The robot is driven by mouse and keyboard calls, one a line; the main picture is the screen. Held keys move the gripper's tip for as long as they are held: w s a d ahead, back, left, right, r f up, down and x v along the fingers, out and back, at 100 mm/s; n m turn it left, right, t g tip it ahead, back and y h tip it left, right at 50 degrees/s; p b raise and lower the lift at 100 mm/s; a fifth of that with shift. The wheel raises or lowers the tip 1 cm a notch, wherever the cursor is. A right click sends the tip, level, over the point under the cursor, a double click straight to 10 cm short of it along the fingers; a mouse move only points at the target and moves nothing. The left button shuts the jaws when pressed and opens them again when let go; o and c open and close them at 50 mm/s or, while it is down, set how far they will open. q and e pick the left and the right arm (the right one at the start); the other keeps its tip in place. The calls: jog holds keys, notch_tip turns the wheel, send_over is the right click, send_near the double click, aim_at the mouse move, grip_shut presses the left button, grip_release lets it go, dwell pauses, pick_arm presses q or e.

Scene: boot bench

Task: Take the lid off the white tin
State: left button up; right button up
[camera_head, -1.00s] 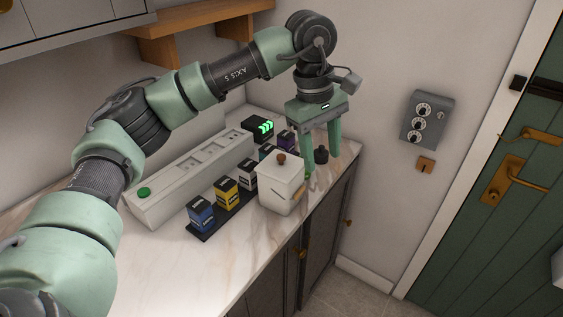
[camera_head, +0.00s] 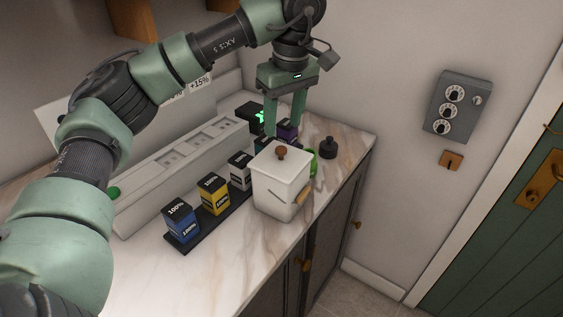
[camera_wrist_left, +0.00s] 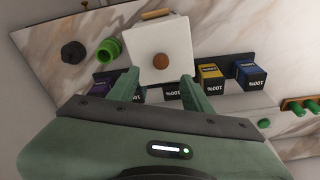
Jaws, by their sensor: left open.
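The white tin (camera_head: 281,194) stands upright on the marble counter. Its white lid (camera_head: 268,160) is on, with a round brown knob (camera_head: 281,153) on top. My left gripper (camera_head: 284,132) points down with its fingers apart and empty. In the head view it shows just above and behind the knob, not touching it. In the left wrist view the knob (camera_wrist_left: 161,61) shows ahead, between and a little beyond the open fingertips (camera_wrist_left: 160,76), with the tin (camera_wrist_left: 158,38) around it. My right gripper is not in view.
A dark rack beside the tin carries blue (camera_head: 182,219), yellow (camera_head: 213,194) and other labelled boxes. A long pale unit (camera_head: 170,170) stands behind it. A green ring-like item (camera_head: 312,163) and a black knobbed weight (camera_head: 328,148) are right of the tin. The front counter is clear.

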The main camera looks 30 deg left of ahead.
aim_at(281, 148)
pick_arm(q)
jog(key=shift+s+f+p, duration=0.15)
jog(key=shift+f+p, duration=0.2)
jog(key=shift+f, duration=0.5)
jog(key=f+p, duration=0.1)
jog(key=f, duration=0.3)
jog(key=shift+w+a+f+p, duration=0.2)
jog(key=shift+f+p, duration=0.05)
jog(key=shift+p, duration=0.15)
jog(key=shift+f, duration=0.25)
jog(key=c, duration=0.3)
grip_shut()
jog(key=shift+r, duration=0.1)
